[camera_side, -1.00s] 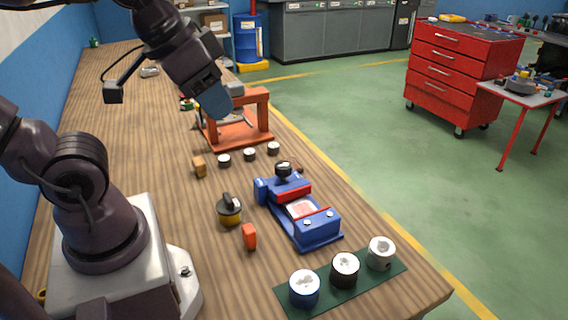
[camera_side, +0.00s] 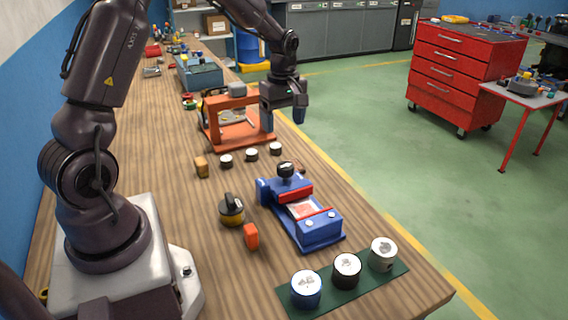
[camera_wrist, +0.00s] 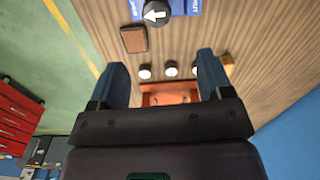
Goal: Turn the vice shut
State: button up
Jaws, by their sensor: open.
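The blue vice (camera_side: 318,232) with red jaws lies on the wooden bench in the side view. Its black knob (camera_side: 285,170) is at the far end. The knob also shows at the top of the wrist view (camera_wrist: 157,12), with a white arrow on it. A pale piece with red marks (camera_side: 302,209) sits between the jaws, with a gap visible. My gripper (camera_side: 284,118) is open and empty, pointing down beside the orange frame, beyond the knob and above it. In the wrist view its blue fingers (camera_wrist: 163,68) are spread wide apart.
The orange frame (camera_side: 238,140) stands close to my gripper. Several small black-and-white discs (camera_side: 250,154) and a wooden block (camera_side: 201,167) lie before it. A yellow-black round item (camera_side: 231,211) and an orange block (camera_side: 250,236) are left of the vice. Cups stand on a green mat (camera_side: 326,290).

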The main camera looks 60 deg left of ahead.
aim_at(284, 164)
notch_tip(284, 164, down, 12)
jog(key=shift+w+f+n, duration=0.15)
jog(key=shift+f+n, duration=0.1)
jog(key=shift+n, duration=0.75)
jog(key=c, duration=0.9)
